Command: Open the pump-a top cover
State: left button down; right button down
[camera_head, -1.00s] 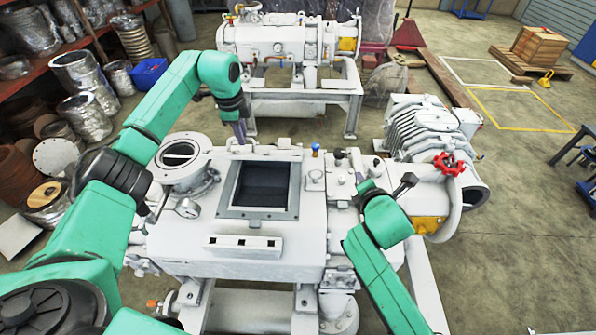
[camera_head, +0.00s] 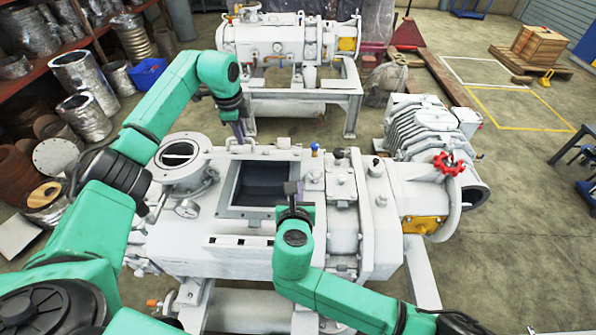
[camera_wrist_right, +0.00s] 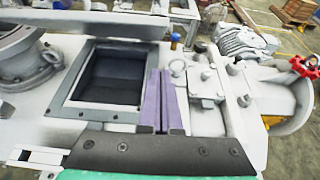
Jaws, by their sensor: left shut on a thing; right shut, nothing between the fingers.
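The near white pump (camera_head: 190,240) fills the middle of the head view. Its square top opening (camera_head: 262,184) is uncovered, showing a dark inside; the opening also shows in the right wrist view (camera_wrist_right: 108,75). A pale panel, seemingly the top cover (camera_head: 272,152), stands nearly edge-on at the opening's far side. My left gripper (camera_head: 240,136) is shut at this panel's upper edge, its fingertips partly hard to make out. My right gripper (camera_head: 293,190) is above the opening's right rim, its purple fingers (camera_wrist_right: 160,100) together and empty in the right wrist view.
A round flanged port (camera_head: 180,155) is left of the opening. A ribbed motor (camera_head: 425,130) and red handwheel (camera_head: 449,163) are to the right. A second white pump (camera_head: 290,45) stands behind.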

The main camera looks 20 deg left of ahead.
aim_at(300, 160)
pick_arm(q)
jog(key=shift+a+f, duration=0.1)
pick_arm(e)
jog(key=w+r, duration=0.2)
jog(key=w, duration=0.1)
jog(key=shift+a+r, duration=0.4)
jog(key=shift+w+r, duration=0.1)
jog(key=shift+w+a+r, duration=0.15)
jog(key=shift+w+r, duration=0.25)
jog(key=shift+r, duration=0.3)
jog(key=shift+w+r, duration=0.1)
pick_arm(q)
jog(key=shift+f, duration=0.1)
jog(key=c, duration=0.9)
grip_release()
pick_arm(e)
jog(key=shift+w, duration=0.1)
pick_arm(q)
jog(key=shift+o, duration=0.2)
pick_arm(e)
jog(key=shift+f, duration=0.2)
